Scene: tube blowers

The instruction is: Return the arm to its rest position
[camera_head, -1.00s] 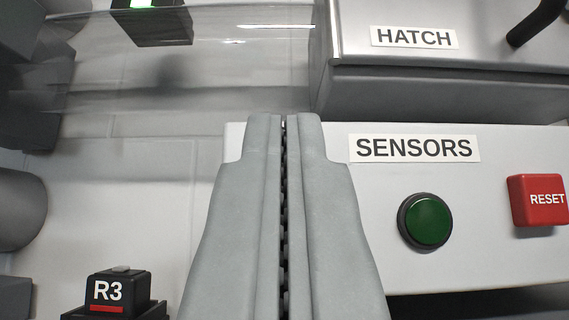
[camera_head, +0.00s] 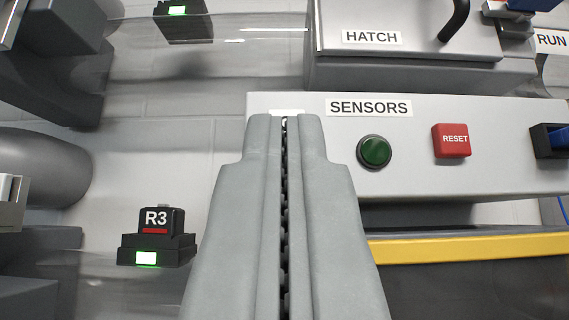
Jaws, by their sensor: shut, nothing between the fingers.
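My gripper (camera_head: 284,120) is in the lower middle of the view, its two grey fingers pressed together with nothing between them. It points toward the light panel labelled SENSORS (camera_head: 368,107), and its tips overlap that panel's left end in the picture. I cannot tell how far the tips are from the panel. The fingers hide what lies directly behind them.
The panel bears a dark green round button (camera_head: 374,151) and a red RESET button (camera_head: 452,141). Above is a HATCH box (camera_head: 420,72) with a black handle (camera_head: 455,20). A black R3 sensor (camera_head: 157,240) with a green light stands left. A yellow bar (camera_head: 470,247) runs lower right.

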